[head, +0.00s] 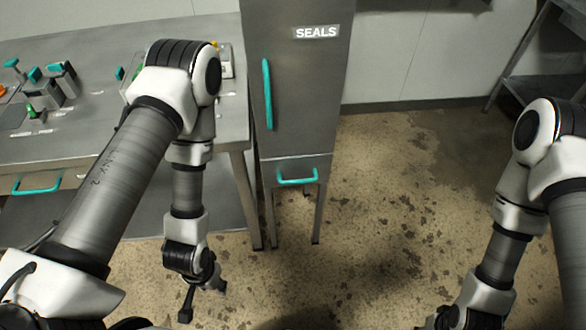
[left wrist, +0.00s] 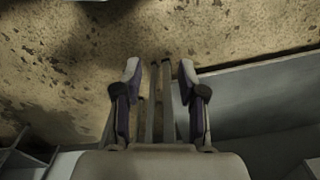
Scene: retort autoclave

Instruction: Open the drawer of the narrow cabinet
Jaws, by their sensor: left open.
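The narrow cabinet (head: 310,75) is a tall grey metal unit on legs, labelled SEALS, with a tall door and an upright teal handle (head: 267,95). Below the door is its drawer (head: 312,168), with a horizontal teal handle (head: 297,181). The drawer front looks flush with the cabinet, so it appears closed. My left gripper (head: 203,302) is open and empty, low over the floor, below and left of the drawer and apart from it. Its two spread fingers show in the left wrist view (left wrist: 159,75). My right gripper (head: 443,318) is partly cut off at the bottom edge.
A steel worktable (head: 90,130) with small fixtures stands left of the cabinet. It has a teal-handled drawer (head: 37,186) and a lower shelf (head: 110,225). A shelf rack (head: 545,90) stands at the far right. The speckled floor (head: 385,190) right of the cabinet is clear.

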